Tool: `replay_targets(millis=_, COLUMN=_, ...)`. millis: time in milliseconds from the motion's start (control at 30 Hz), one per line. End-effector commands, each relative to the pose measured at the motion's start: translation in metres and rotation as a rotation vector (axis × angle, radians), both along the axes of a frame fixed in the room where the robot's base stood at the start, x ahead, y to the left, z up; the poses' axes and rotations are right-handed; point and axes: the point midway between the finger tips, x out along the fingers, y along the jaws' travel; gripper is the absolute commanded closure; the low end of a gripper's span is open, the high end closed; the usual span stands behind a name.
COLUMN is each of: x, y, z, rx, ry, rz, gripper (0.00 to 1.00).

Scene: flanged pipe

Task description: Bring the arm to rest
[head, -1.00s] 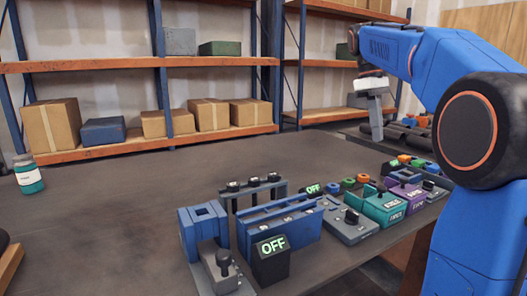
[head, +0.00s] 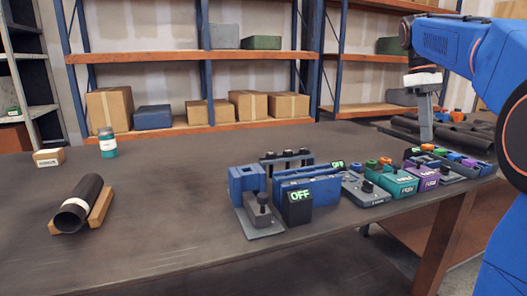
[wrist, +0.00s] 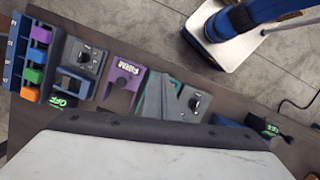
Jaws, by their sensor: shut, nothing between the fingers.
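My blue arm reaches in from the right in the head view. My gripper (head: 426,135) hangs down from it above the right part of the table, its grey fingers together and empty. In the wrist view the grey fingers of my gripper (wrist: 158,98) point down over the row of devices, with a purple box (wrist: 124,80) and a grey dial box (wrist: 192,102) on either side. A black pipe (head: 82,200) lies on a wooden cradle (head: 101,210) at the left of the table, well away from my gripper.
Along the table's front edge stand a blue fixture with a black OFF display (head: 297,206), a teal box (head: 391,184) and other control boxes. A teal jar (head: 108,143) and a small labelled block (head: 48,157) stand at left. Dark pipes (head: 455,135) lie behind my gripper. The table's middle is clear.

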Motion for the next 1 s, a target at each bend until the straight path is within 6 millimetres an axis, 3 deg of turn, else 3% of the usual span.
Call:
replay_targets(millis=367, x=-0.020, y=0.015, z=-0.012, rx=-0.007, ry=-0.054, rz=-0.032, gripper=1.00)
replay_targets(millis=633, x=-0.047, y=0.032, z=-0.029, rx=-0.012, ry=-0.123, rz=-0.078, gripper=1.00)
replay_targets(millis=767, x=-0.068, y=0.045, z=-0.046, rx=-0.009, ry=-0.176, rz=-0.113, gripper=1.00)
replay_targets(millis=1000, x=-0.119, y=0.075, z=-0.093, rx=0.013, ry=-0.299, rz=-0.211, gripper=1.00)
